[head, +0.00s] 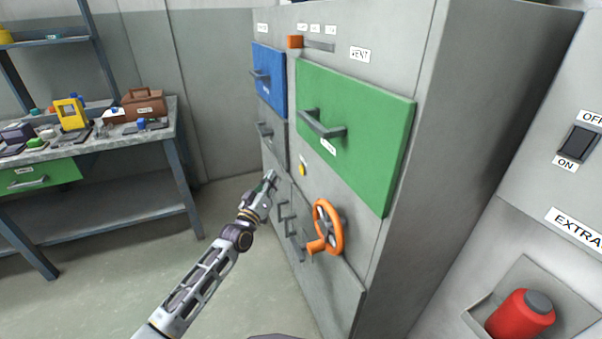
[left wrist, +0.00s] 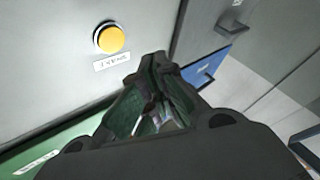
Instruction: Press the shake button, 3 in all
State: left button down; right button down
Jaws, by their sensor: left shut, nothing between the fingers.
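The shake button is a round yellow button on the grey cabinet front, below the green door. It shows in the head view (head: 302,169) and, larger, in the left wrist view (left wrist: 111,39), with a small white label under it that is hard to read. My left gripper (head: 270,177) is shut and empty, just left of the button in the head view. In the left wrist view its fingertips (left wrist: 155,62) are to the right of and below the button, apart from it in the picture. I cannot tell how far they are from the panel. My right gripper is not in view.
The green door (head: 355,125) and blue door (head: 268,80) have protruding handles. An orange handwheel (head: 328,227) sticks out right of and below the button. A workbench (head: 100,150) with several items stands at the left. A red bottle (head: 518,317) sits in a recess at right.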

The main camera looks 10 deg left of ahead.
pick_arm(q)
jog(key=shift+s+a+n+y+b, duration=0.1)
jog(key=shift+s+a+n+b, duration=0.25)
jog(key=shift+n, duration=2.9)
jog(key=shift+s+a+n+y+b, duration=0.15)
jog(key=shift+a+n, duration=0.4)
jog(key=shift+n, duration=2.65)
jog(key=shift+s+a+n+y+b, duration=0.1)
jog(key=shift+a+n+b, duration=0.25)
jog(key=shift+n, duration=2.9)
jog(key=shift+a, duration=0.1)
